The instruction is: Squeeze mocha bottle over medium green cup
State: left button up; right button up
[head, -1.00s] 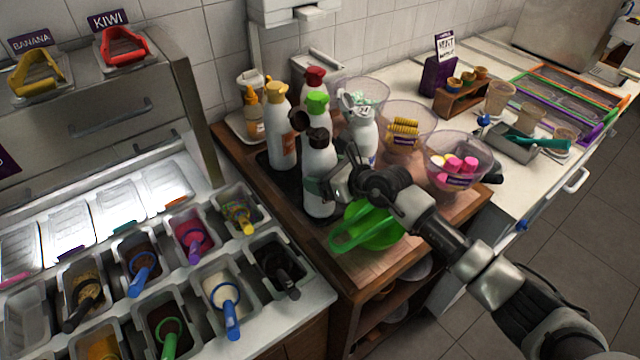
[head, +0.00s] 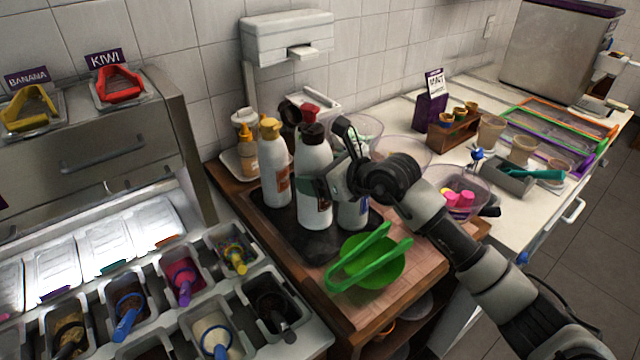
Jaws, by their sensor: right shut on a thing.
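The mocha bottle (head: 312,165), white with a dark brown cap, is upright in my right gripper (head: 330,178). The gripper is shut on its side from the right, and the bottle appears lifted above the dark mat (head: 305,243). A green round cup (head: 385,268) sits on the wooden board, to the right of and nearer than the bottle. Green tongs (head: 352,272) lie across it. The bottle is not over the cup. Which cup size this is I cannot tell. My left gripper is not in view.
A yellow-capped white bottle (head: 273,170) stands close left of the held bottle; a red-capped one (head: 309,110) is mostly hidden behind. Another white bottle (head: 353,212) stands behind my gripper. A clear bowl with pink pieces (head: 455,200) is to the right.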

aim_at(322, 141)
jog(key=shift+r, duration=0.35)
jog(key=shift+r+p, duration=2)
jog(key=shift+r, duration=1.5)
jog(key=shift+f, duration=0.1)
